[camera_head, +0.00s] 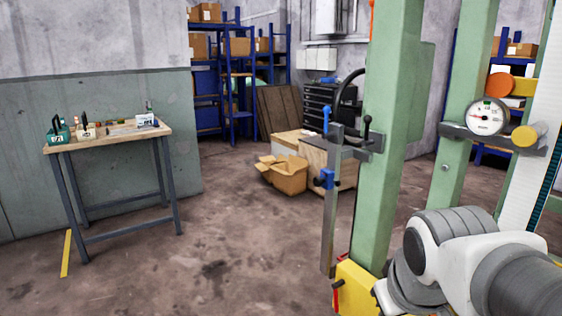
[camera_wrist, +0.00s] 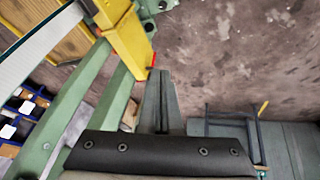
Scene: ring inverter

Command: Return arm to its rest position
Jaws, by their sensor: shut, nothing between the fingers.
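My gripper (camera_wrist: 160,76) shows in the wrist view, its two grey fingers together with nothing between them. It is apart from the things around it, above open concrete floor. My white and grey arm (camera_head: 470,255) fills the lower right of the head view, close to the green press frame. My gripper is not visible in the head view.
The green press frame (camera_head: 388,140) with a yellow foot (camera_head: 358,290) stands beside my arm; its yellow part (camera_wrist: 122,35) is near my fingers in the wrist view. A workbench (camera_head: 105,139) stands left, and an open cardboard box (camera_head: 287,178) behind. The middle floor is clear.

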